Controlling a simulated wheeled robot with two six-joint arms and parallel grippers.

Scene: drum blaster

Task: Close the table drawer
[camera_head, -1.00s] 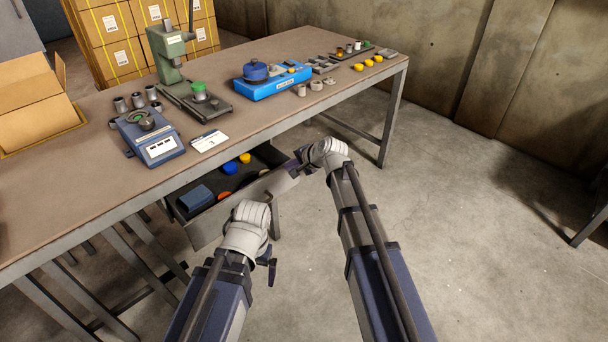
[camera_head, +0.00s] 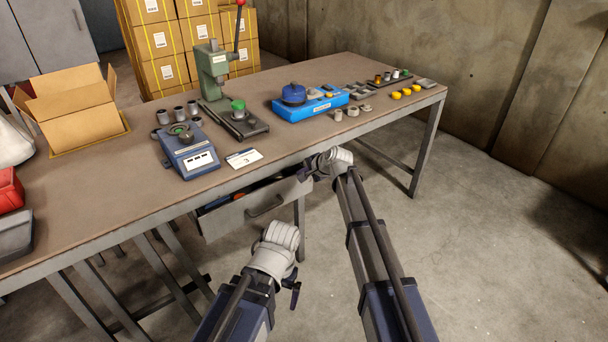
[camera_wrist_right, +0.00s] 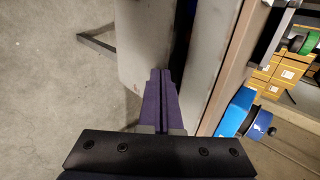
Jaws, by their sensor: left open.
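The drawer (camera_head: 238,216) under the table is open by a narrow gap, with a little of its contents showing along the top edge. My right gripper (camera_head: 307,172) is at the drawer front's upper right corner, just below the tabletop edge. In the right wrist view its two purple fingers (camera_wrist_right: 160,80) lie together, with nothing seen between them, against or very near the pale drawer front (camera_wrist_right: 146,35); contact is not certain. My left gripper (camera_head: 292,287) is open in front of and below the drawer, apart from it.
The table (camera_head: 130,185) carries a blue scale (camera_head: 188,152), a green press (camera_head: 212,75), a blue device (camera_head: 308,106) and several small parts. An open cardboard box (camera_head: 75,110) stands at the left. A table leg (camera_head: 299,230) is beside the drawer. The floor at right is clear.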

